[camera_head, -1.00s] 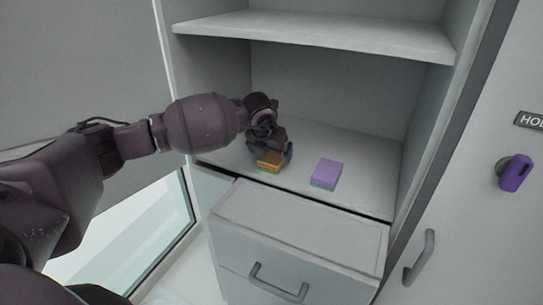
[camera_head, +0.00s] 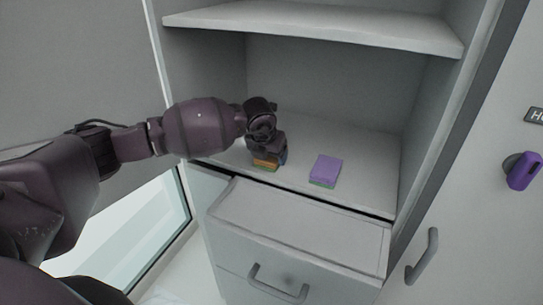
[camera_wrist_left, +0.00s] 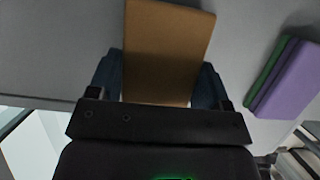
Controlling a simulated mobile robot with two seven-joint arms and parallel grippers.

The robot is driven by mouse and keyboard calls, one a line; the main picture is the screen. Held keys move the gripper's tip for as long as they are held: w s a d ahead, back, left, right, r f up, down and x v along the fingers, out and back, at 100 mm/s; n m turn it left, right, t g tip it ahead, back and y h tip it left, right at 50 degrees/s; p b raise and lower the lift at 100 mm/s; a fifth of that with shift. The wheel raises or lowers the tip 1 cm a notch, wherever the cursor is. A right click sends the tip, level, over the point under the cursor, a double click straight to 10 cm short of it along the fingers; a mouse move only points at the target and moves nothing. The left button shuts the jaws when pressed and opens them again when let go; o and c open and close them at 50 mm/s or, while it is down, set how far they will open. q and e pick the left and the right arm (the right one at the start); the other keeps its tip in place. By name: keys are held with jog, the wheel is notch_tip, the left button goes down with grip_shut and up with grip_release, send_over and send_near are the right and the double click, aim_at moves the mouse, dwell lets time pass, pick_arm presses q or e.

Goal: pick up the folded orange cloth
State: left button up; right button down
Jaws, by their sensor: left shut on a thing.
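The folded orange cloth (camera_head: 266,162) lies on the cabinet's lower shelf, near its front edge. It has a green layer underneath and is partly hidden by my gripper in the head view. In the left wrist view the cloth (camera_wrist_left: 166,50) shows as an orange-brown block between the two fingers. My left gripper (camera_head: 268,156) points down over it and is shut on it, one finger at each side; it also shows in the left wrist view (camera_wrist_left: 162,80). The cloth appears at shelf level; I cannot tell any gap beneath it. My right gripper is not in view.
A purple cloth (camera_head: 326,169) with a green layer lies to the right on the same shelf; it also shows in the left wrist view (camera_wrist_left: 290,82). An upper shelf (camera_head: 310,28) is above. A drawer (camera_head: 300,235) is below. The shelf behind the cloths is clear.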

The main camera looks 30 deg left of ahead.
pick_arm(q)
jog(key=shift+r, duration=0.1)
jog(key=shift+c, duration=0.2)
notch_tip(320, 180, up, 10)
jog(key=shift+f+b, duration=0.1)
jog(key=shift+b, duration=0.55)
jog(key=o, duration=0.4)
jog(key=shift+c, duration=1.6)
